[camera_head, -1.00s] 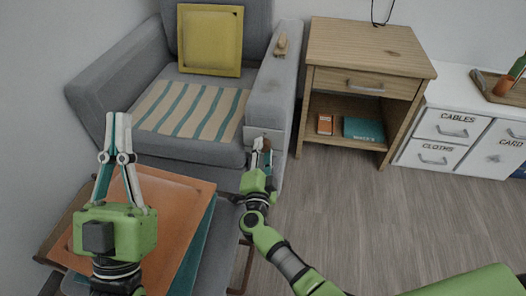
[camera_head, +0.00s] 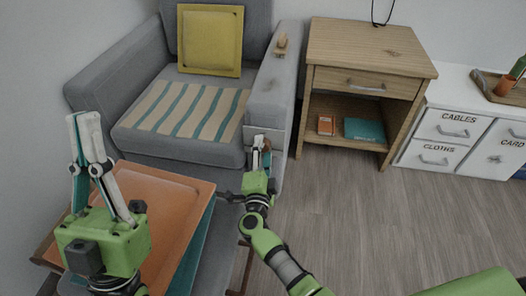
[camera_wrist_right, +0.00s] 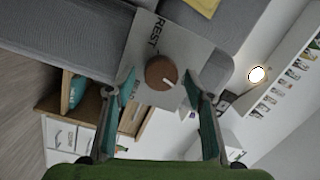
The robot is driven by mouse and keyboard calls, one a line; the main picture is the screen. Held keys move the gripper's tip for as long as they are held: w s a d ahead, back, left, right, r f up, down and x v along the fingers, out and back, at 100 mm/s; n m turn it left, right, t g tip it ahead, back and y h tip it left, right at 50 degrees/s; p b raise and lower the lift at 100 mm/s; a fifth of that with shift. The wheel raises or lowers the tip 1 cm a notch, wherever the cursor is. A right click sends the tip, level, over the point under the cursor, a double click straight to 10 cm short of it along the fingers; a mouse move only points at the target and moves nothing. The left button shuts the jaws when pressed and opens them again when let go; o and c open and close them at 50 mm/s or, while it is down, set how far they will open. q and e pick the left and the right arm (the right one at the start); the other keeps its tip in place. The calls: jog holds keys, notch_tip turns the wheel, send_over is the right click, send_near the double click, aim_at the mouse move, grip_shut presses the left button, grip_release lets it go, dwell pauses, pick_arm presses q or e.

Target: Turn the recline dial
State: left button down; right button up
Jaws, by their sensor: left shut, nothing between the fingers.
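The recline dial (camera_wrist_right: 161,72) is a round brown knob with a pale pointer line, on a light plate (camera_wrist_right: 143,42) marked "REST" in the right wrist view. The plate is on the front of the grey armchair's (camera_head: 270,100) right arm. My right gripper (camera_head: 261,150) is in front of this plate. In the right wrist view its fingers (camera_wrist_right: 159,78) are open, one on each side of the dial, with small gaps visible. In the head view the gripper largely hides the dial. My left gripper (camera_head: 85,120) is shut and empty, pointing up at the left.
An orange tray-like panel (camera_head: 165,205) lies on a small stand beside my left gripper. A yellow cushion (camera_head: 210,40) and striped cloth (camera_head: 190,110) are on the armchair. A wooden nightstand (camera_head: 370,50) and white drawers (camera_head: 440,125) stand right. The floor between is clear.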

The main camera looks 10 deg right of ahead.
jog(key=v, duration=0.7)
jog(key=shift+s, duration=0.25)
